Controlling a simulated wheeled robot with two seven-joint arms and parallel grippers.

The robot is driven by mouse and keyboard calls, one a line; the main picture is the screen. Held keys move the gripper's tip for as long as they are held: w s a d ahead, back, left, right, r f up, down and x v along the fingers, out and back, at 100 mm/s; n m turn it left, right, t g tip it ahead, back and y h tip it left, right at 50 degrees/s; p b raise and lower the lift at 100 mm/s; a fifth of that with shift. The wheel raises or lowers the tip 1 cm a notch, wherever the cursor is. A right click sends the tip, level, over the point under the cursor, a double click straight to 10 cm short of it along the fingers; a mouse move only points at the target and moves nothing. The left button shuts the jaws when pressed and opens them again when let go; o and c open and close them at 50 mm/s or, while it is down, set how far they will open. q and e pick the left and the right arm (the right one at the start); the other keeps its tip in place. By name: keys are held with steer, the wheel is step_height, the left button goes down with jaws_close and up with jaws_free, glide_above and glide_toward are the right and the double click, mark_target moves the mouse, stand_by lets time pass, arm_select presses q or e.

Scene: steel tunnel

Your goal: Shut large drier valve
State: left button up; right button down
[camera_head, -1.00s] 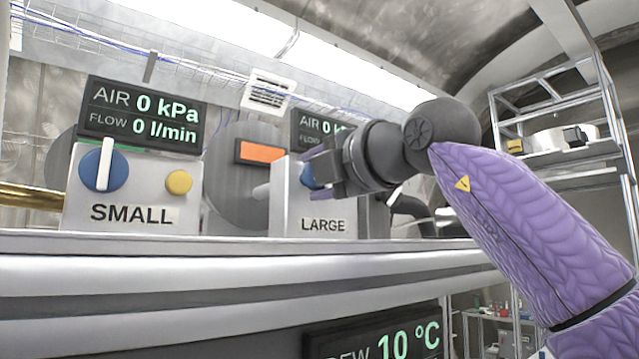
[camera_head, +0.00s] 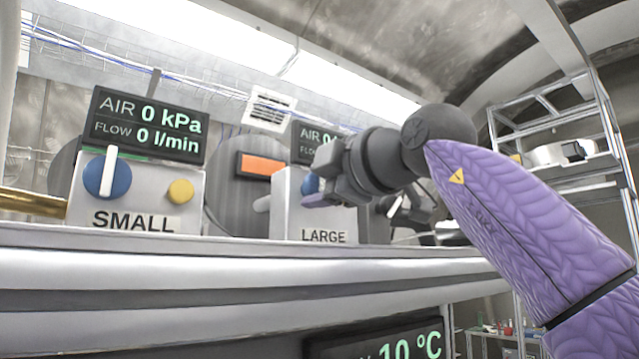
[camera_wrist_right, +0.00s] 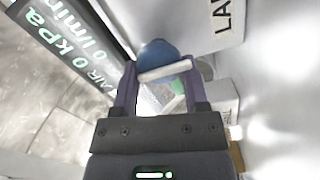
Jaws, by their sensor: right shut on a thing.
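The large drier's box (camera_head: 282,205), labelled LARGE, stands on the shelf. Its round blue valve (camera_head: 309,184) is mostly hidden behind my right gripper (camera_head: 318,182) in the head view. In the right wrist view, the blue valve (camera_wrist_right: 157,52) has a white bar handle (camera_wrist_right: 165,71). My right gripper (camera_wrist_right: 162,75) is shut on this handle, with a purple finger at each side. The handle lies nearly across the gap between the fingers, a little tilted. My left gripper is not in view.
The SMALL box (camera_head: 137,190) stands to the left, its white handle (camera_head: 108,172) upright on a blue disc, beside a yellow knob (camera_head: 180,192). Its display (camera_head: 147,124) reads 0 kPa and 0 l/min. The shelf edge (camera_head: 250,245) runs below. A metal rack (camera_head: 560,180) stands right.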

mark_target(319, 190)
stand_by(0.3)
steer(key=shift+c, duration=0.5)
jaws_free()
steer(key=shift+d+f, duration=0.1)
steer(key=b+v, duration=0.3)
steer(key=shift+f, duration=0.35)
steer(key=b+v, duration=0.1)
steer(key=v, duration=0.2)
steer(key=b+v, duration=0.2)
steer(key=v, duration=0.1)
steer(key=shift+r, duration=0.2)
steer(key=shift+s+d+r, duration=0.1)
steer(key=shift+s+d, duration=0.1)
steer(key=shift+s, duration=0.05)
steer(key=shift+s+r, duration=0.1)
